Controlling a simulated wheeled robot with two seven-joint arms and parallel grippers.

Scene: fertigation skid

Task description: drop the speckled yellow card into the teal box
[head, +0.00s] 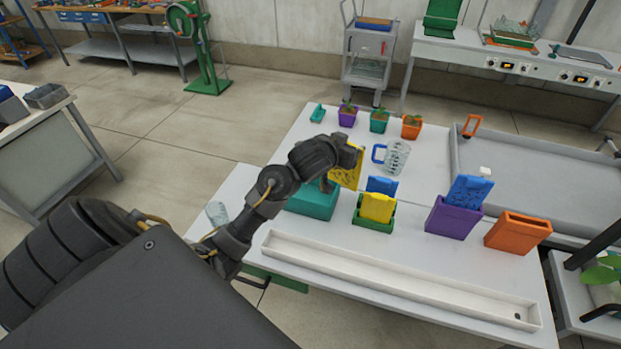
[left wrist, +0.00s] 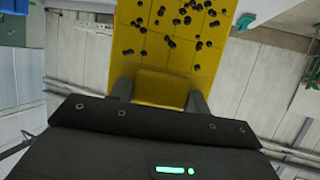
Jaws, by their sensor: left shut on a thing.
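The speckled yellow card (head: 345,172) hangs from my left gripper (head: 352,152), which is shut on it. In the left wrist view the card (left wrist: 170,40) is yellow with black specks and sits between the fingers (left wrist: 158,95). The teal box (head: 312,203) stands on the white table below and to the left of the card in the head view, partly hidden by my left arm. The card appears above the box's right end; I cannot tell its exact height. My right gripper is not in view.
A green box with a plain yellow card (head: 377,207), a blue card (head: 381,185), a purple box (head: 451,222) and an orange box (head: 518,233) stand to the right. A measuring jug (head: 397,157) is behind. A long white trough (head: 400,282) lies in front.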

